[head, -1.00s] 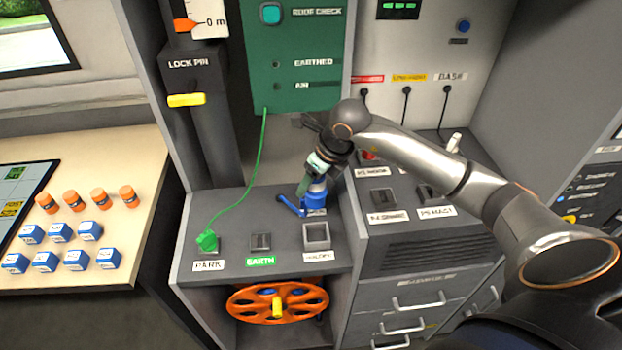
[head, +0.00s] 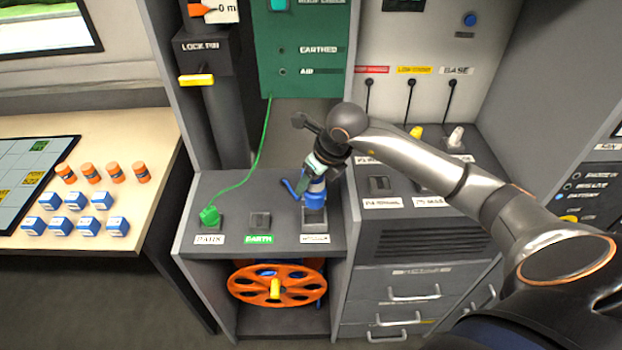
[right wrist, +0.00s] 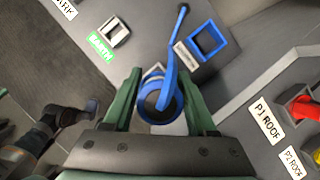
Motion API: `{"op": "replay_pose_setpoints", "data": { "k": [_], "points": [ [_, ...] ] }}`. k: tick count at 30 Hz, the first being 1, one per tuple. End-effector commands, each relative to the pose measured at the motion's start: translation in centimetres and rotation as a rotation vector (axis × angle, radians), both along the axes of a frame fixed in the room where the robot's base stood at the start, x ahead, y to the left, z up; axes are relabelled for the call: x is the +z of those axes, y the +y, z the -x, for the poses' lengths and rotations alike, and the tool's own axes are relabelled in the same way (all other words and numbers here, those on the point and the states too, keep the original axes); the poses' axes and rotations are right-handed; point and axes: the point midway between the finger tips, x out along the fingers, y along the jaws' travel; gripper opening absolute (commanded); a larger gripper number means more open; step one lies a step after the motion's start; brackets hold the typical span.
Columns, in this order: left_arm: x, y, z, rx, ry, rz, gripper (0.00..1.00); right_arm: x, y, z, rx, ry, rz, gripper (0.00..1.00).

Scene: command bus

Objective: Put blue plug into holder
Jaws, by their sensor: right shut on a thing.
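My right gripper (head: 314,178) is shut on the blue plug (head: 315,194), which hangs roughly upright over the holder (head: 315,224) at the right of the grey ledge.
A green plug (head: 210,216) with a cord stands in the park socket at left; the earth socket (head: 260,221) is empty. An orange reel (head: 277,285) sits below the ledge. Several orange and blue pieces lie on the desk (head: 150,160).

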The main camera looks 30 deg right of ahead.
Motion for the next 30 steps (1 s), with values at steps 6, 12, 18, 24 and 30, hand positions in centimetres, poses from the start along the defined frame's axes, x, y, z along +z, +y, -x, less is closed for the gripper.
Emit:
{"op": "replay_pose_setpoints", "data": {
  "k": [6,12,18,24,30],
  "points": [
    [-0.9,0.0,0.0,0.000,-0.001,0.000,0.50,-1.3,0.0,0.0,0.000,0.000,-0.001,0.00],
    [-1.5,0.0,-0.1,0.000,-0.001,0.000,0.50,-2.3,0.0,0.0,0.000,0.000,-0.001,0.00],
    [-2.2,0.0,-0.1,0.000,-0.002,0.000,0.50,-3.3,0.0,0.0,0.000,-0.001,-0.001,0.00],
    [-3.0,0.0,-0.1,0.000,-0.002,0.000,0.50,-4.3,0.0,0.0,0.000,-0.001,0.000,0.00],
    [-3.9,0.0,-0.1,0.000,-0.002,0.000,0.50,-5.3,0.0,0.0,0.001,-0.002,0.000,0.00]
  ]
}}
